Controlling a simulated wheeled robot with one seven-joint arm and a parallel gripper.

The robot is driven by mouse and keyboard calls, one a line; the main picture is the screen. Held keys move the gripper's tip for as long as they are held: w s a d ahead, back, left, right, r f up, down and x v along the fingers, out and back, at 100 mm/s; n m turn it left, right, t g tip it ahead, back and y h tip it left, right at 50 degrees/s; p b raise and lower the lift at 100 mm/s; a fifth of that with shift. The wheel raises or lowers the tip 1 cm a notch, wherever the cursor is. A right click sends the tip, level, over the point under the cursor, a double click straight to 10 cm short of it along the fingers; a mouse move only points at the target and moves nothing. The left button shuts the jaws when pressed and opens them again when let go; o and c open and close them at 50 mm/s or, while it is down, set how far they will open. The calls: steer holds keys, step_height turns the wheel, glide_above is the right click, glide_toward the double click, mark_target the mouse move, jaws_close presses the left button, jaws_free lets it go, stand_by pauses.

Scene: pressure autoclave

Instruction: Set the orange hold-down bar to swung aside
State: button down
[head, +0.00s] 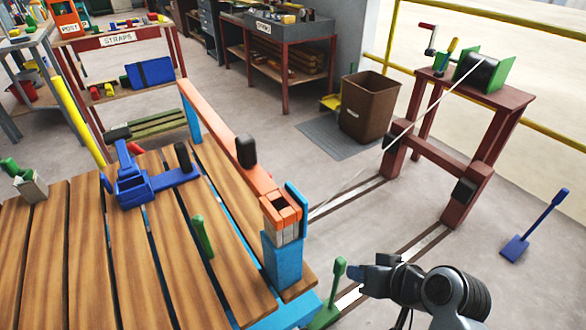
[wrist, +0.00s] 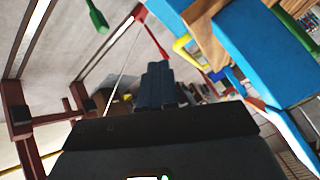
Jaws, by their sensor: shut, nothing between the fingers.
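The orange hold-down bar (head: 222,128) runs along the right edge of the slatted wooden table (head: 60,235) in the head view. It spans from a far blue post (head: 192,126) to a near blue post (head: 283,258), where its end sits in an orange bracket beside an upright blue plate. A black knob (head: 246,152) stands on the bar's middle. My gripper (head: 358,273) is shut and empty, right of the near post and apart from the bar. Its closed fingers (wrist: 158,85) show in the wrist view, with a large blue post (wrist: 262,52) to their upper right. I cannot make out the bar there.
A green lever (head: 338,282) stands close left of my gripper. A blue clamp (head: 135,185) and a green handle (head: 203,236) are on the table. A dark red winch stand (head: 455,150) with a taut cable is at right.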

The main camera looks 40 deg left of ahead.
steer(key=w+a+r+n+g+p, duration=0.1)
steer(key=w+a+r+n+g, duration=0.1)
steer(key=r, duration=0.7)
steer(key=w+a+r+n+g+h+p, duration=0.1)
steer(key=a+r, duration=0.3)
steer(key=r, duration=0.5)
steer(key=w+a+r+n+g+h+p, duration=0.1)
steer(key=w+a+r+n+g, duration=0.1)
steer(key=r, duration=0.7)
steer(key=shift+w+a+r+n+g, duration=0.35)
steer(key=shift+a+n+g, duration=0.4)
steer(key=shift+n, duration=0.35)
steer(key=s+a+f+p, duration=0.2)
steer(key=s+a+f, duration=0.4)
steer(key=a+f, duration=0.1)
steer(key=shift+s+f, duration=0.35)
steer(key=shift+f, duration=0.15)
